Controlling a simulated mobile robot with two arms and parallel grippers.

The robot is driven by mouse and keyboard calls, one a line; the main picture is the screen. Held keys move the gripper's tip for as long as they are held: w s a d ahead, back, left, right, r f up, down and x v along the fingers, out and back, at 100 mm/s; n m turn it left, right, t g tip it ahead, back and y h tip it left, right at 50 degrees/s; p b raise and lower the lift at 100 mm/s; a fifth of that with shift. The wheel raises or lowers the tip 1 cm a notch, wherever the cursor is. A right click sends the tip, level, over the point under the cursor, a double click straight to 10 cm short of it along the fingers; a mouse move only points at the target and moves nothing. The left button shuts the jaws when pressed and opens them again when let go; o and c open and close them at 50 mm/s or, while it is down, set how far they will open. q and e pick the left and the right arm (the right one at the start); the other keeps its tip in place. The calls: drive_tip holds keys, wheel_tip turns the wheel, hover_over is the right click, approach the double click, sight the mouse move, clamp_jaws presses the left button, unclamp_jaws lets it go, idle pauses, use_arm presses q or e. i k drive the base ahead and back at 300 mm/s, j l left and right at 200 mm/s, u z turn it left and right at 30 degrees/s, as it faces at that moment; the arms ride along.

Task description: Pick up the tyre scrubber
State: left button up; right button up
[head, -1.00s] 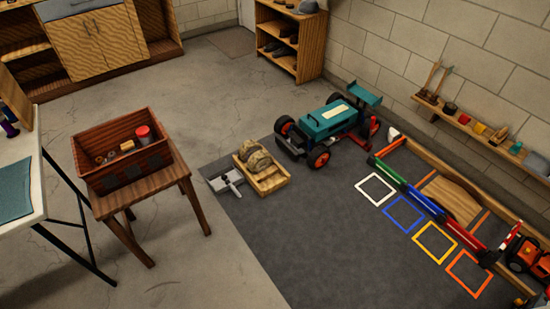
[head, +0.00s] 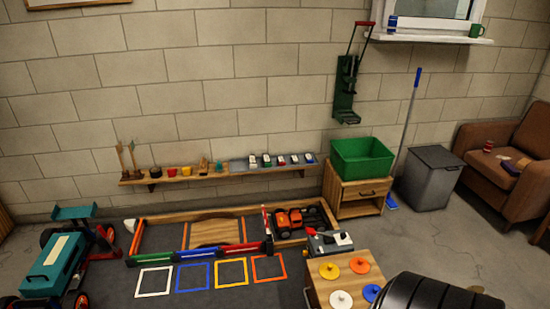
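I cannot single out a tyre scrubber in the head view. Two upright wooden-handled tools (head: 127,160), perhaps brushes, stand at the left end of the wall shelf (head: 228,172); their heads are too small to make out. Beside them on the shelf are a small dark pot (head: 156,172), a red cup (head: 172,171) and a yellow cup (head: 187,170). Neither of my grippers is in view.
The teal racecar (head: 52,266) stands at lower left. An orange toy vehicle (head: 296,219) is below the shelf. A green bin (head: 362,160) sits on a wooden cabinet (head: 357,205). A small table with coloured discs (head: 329,290) and a dark ribbed object (head: 430,292) fill the lower right.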

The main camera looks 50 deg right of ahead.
sight(219, 167)
drive_tip(key=z, duration=1.15)
drive_tip(key=u, duration=1.45)
drive_tip(key=z, duration=1.45)
drive_tip(key=i+u, duration=0.15)
drive_tip(key=u, duration=0.3)
drive_tip(key=i+l+u, duration=0.35)
drive_tip(key=i, duration=0.3)
drive_tip(key=i+l+u, duration=0.3)
drive_tip(key=i+l, duration=0.2)
drive_tip(key=i, duration=0.15)
drive_tip(key=i+l+u, duration=0.1)
drive_tip(key=i+l, duration=1.35)
